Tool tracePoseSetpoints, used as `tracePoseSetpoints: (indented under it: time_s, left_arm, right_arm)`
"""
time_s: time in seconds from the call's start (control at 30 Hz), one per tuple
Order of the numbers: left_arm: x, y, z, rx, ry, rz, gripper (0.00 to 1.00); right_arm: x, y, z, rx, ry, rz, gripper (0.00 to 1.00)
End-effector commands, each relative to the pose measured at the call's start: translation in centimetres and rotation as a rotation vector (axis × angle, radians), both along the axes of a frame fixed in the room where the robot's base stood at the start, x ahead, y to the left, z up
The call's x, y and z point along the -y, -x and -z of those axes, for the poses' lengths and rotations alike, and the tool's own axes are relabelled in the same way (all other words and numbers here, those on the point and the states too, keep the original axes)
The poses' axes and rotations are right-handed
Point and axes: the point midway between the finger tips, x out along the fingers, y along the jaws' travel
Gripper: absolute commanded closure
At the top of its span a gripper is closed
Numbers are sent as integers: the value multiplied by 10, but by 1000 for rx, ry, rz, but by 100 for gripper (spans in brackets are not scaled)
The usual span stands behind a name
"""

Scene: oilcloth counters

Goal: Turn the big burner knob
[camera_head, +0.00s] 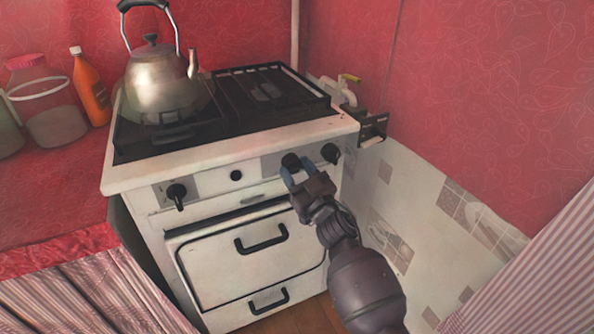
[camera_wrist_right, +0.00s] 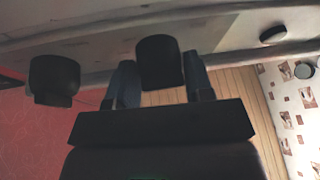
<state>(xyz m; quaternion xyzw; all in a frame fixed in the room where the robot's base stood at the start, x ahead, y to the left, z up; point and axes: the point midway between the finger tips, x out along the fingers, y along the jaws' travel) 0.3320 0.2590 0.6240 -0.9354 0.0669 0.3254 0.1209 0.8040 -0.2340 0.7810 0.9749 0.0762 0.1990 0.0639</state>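The stove's white front carries several black knobs. One black knob (camera_head: 291,160) right of the panel's middle is at my right gripper (camera_head: 298,172). In the right wrist view this knob (camera_wrist_right: 160,62) stands between the two blue-grey fingers of the right gripper (camera_wrist_right: 161,84). The fingers are apart, one on each side, close to the knob; firm contact cannot be made out. Another knob (camera_head: 331,153) is just to the right, and it shows at the left of the wrist view (camera_wrist_right: 54,80). A further knob (camera_head: 177,194) is at the far left. My left gripper is out of view.
A metal kettle (camera_head: 163,85) stands on the left of the black hob (camera_head: 265,98). An orange bottle (camera_head: 91,88) and a jar (camera_head: 45,105) stand on the red counter. Oven handles (camera_head: 262,240) project below the knobs. A tiled wall (camera_head: 400,215) is close on the right.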

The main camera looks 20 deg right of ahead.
Motion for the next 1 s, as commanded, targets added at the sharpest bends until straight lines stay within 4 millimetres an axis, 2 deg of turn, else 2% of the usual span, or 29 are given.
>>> tracePoseSetpoints:
  time_s: [0.03, 0.13, 0.57, 1.0]
  left_arm:
    - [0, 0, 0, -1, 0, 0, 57]
    - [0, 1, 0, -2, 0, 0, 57]
    - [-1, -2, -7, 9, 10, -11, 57]
    - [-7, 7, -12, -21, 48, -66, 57]
  right_arm:
    - [1, 0, 0, 0, 0, 1, 62]
    - [1, 0, 0, 0, 0, 1, 77]
    - [3, 0, -5, 6, 96, 3, 77]
    - [5, -1, -12, 23, 473, 4, 77]
